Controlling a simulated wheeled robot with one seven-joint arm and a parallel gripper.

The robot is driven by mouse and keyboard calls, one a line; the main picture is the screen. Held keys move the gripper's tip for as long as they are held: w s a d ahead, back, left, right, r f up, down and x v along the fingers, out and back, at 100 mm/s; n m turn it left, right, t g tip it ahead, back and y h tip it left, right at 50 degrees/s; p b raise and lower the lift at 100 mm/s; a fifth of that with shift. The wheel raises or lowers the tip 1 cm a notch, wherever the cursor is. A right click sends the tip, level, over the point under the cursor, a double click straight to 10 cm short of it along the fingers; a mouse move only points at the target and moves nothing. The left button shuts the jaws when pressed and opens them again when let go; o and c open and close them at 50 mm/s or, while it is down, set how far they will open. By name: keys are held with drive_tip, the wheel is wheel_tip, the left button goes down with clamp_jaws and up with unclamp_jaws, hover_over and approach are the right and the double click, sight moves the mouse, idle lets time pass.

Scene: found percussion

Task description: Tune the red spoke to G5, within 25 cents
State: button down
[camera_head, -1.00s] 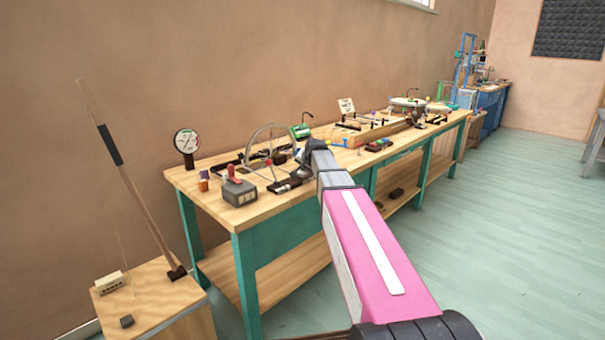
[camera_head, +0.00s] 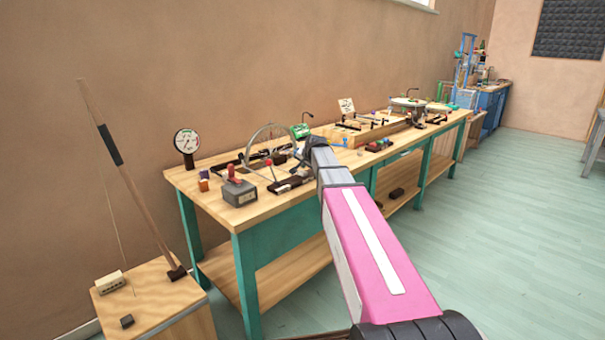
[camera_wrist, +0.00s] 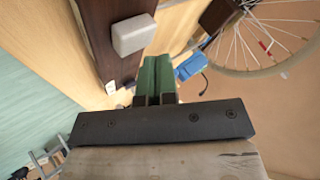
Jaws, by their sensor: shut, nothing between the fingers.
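A spoked wheel (camera_head: 264,150) stands upright on the workbench in the head view. Part of its rim and spokes (camera_wrist: 245,45) shows at the upper right of the wrist view. A small red piece (camera_wrist: 265,45) shows among the spokes there; I cannot tell whether it is the red spoke itself. My gripper (camera_wrist: 155,66) has green fingers, which are together and empty. They point over a dark brown block, apart from the wheel.
A round dial (camera_head: 187,141) stands at the bench's back left. A grey box (camera_head: 238,192) with a red top is at the front left. A pale block (camera_wrist: 133,35) and a blue piece (camera_wrist: 190,67) flank my fingers.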

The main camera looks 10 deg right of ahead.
sight(304, 172)
drive_tip(key=shift+r, duration=0.2)
drive_tip(key=shift+r, duration=2.45)
drive_tip(key=shift+s, duration=0.1)
idle(0.7)
